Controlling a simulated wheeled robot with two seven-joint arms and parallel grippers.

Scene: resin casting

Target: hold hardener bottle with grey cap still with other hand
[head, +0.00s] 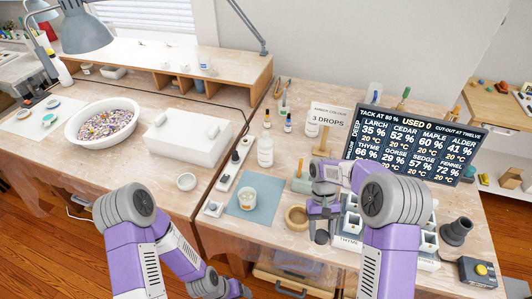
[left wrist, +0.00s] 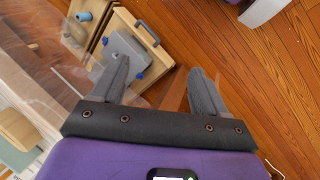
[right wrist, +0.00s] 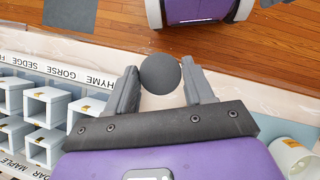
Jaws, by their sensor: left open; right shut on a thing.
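My right gripper (head: 321,212) points down at the front of the right-hand table. In the right wrist view its fingers are shut on a round dark grey thing (right wrist: 160,74), seen from above, which looks like the grey cap of the hardener bottle. The bottle's body is hidden below it, so I cannot tell whether it touches the table. My left gripper (left wrist: 158,85) is open and empty, over the floor and an open drawer (left wrist: 150,50) in the left wrist view. In the head view only part of the left arm shows at the bottom.
A cup (head: 247,199) stands on a blue mat (head: 268,207), beside a wooden ring (head: 296,217). A labelled rack of white cubes (right wrist: 45,103) is close to the right gripper. A dark sign board (head: 415,145) and a white bottle (head: 265,152) stand behind.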

